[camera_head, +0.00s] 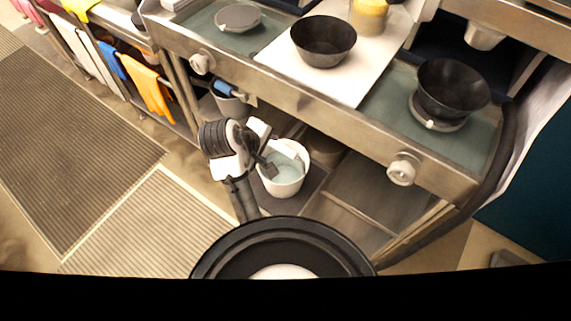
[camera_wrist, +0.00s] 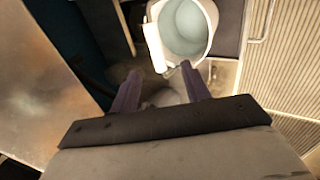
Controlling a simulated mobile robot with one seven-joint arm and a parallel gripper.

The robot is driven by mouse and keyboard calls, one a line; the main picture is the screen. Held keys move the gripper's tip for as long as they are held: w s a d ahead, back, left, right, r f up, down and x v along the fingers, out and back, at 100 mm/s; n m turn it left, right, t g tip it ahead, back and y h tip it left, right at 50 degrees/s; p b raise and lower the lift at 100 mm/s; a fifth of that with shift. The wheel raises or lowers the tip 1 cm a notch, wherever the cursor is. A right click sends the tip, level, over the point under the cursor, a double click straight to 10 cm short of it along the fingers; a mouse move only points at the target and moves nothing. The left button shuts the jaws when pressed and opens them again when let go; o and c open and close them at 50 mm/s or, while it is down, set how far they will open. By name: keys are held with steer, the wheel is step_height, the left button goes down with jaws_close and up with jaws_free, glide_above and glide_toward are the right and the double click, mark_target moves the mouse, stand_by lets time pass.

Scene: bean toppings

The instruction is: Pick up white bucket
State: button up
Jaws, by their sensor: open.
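The white bucket (camera_head: 284,188) stands upright on the lower shelf under the counter, in the middle of the head view. Its inside looks pale blue-grey. In the wrist view the white bucket (camera_wrist: 213,22) is at the top, with a white handle-like strip (camera_wrist: 155,47) along its left side. My gripper (camera_head: 268,160) is at the bucket's upper left edge in the head view, covering part of it. In the wrist view my gripper (camera_wrist: 160,72) has its two fingers apart, with the bucket's near rim just beyond the tips. I see nothing held, and cannot tell whether a finger touches the rim.
A second container with a blue item (camera_head: 228,95) stands left of the bucket on the shelf. The counter above, with knobs (camera_head: 403,170), overhangs the shelf. Black bowls (camera_head: 323,42) (camera_head: 452,92) stand on top. Ribbed mats (camera_head: 150,225) cover the open floor at left.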

steer(key=b+x, duration=0.9)
steer(key=x, duration=0.2)
steer(key=shift+w+d+b, duration=0.15)
steer(key=shift+w+b, duration=0.1)
steer(key=shift+b, duration=0.1)
steer(key=shift+x, duration=1.05)
steer(key=shift+w, duration=0.1)
jaws_close()
steer(key=shift+r+p, duration=0.15)
steer(key=shift+p, duration=0.15)
